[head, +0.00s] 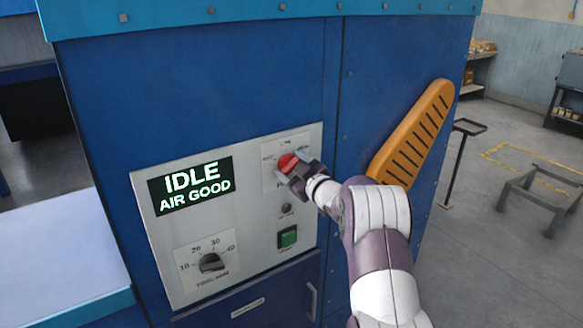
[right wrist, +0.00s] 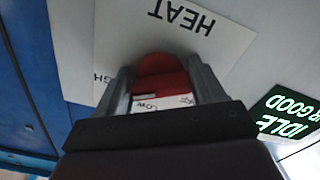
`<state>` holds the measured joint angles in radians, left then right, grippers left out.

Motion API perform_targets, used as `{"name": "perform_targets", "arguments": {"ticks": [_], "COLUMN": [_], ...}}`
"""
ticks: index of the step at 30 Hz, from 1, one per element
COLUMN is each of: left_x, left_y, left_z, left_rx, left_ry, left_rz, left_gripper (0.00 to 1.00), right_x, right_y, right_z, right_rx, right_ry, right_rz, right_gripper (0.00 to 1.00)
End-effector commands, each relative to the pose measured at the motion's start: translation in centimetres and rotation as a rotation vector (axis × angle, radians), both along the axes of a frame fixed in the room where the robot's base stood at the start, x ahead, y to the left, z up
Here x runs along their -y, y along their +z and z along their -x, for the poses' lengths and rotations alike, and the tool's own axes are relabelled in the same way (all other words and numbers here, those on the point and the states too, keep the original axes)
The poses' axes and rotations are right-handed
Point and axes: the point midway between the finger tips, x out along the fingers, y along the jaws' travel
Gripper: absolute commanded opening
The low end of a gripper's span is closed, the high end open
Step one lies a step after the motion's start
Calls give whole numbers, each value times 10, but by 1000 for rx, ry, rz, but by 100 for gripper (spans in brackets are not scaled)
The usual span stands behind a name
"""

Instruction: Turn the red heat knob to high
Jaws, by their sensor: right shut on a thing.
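The red heat knob (head: 288,162) sits at the upper right of the grey control panel (head: 160,268) on the blue machine. My right gripper (head: 293,168) is at the knob, with a finger on each side of it. In the right wrist view the red knob (right wrist: 160,70) lies between the two fingers of my right gripper (right wrist: 160,88), which is shut on it. The white plate (right wrist: 120,30) around the knob reads HEAT, and LOW shows between the fingers; the HIGH mark is partly hidden by a finger. My left gripper is not in view.
The display (head: 191,186) reads IDLE, AIR GOOD. Below are a black dial (head: 211,262) marked 10 to 40, a green button (head: 288,237) and a small dark round part (head: 286,209). An orange slotted piece (head: 415,135) juts from the machine right of my arm.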

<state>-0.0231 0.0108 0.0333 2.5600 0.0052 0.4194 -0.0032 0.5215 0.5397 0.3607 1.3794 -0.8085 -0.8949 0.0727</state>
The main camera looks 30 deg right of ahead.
Motion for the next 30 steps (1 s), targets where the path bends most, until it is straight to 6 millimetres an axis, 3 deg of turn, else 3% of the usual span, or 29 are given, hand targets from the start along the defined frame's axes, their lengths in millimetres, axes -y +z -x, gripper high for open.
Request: {"name": "perform_targets", "arguments": {"ticks": [3, 4, 6, 17, 20, 30], "left_x": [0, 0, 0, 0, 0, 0], "left_y": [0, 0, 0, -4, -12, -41], "left_z": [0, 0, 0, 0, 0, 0], "left_rx": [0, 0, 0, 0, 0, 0], "left_ry": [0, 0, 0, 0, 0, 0], "left_rz": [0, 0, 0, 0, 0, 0], "left_gripper": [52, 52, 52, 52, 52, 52], "right_x": [0, 0, 0, 1, 3, 9], "right_y": [-6, -6, -5, -3, -5, -6], "right_z": [1, 1, 1, 6, 21, 105], "right_rx": [-11, -11, -9, -4, -2, -5], "right_ry": [0, 0, 0, -1, -2, -4], "right_rz": [-4, -4, -3, -1, 0, -2], "right_gripper": [38, 72, 89, 89, 89, 89]}}
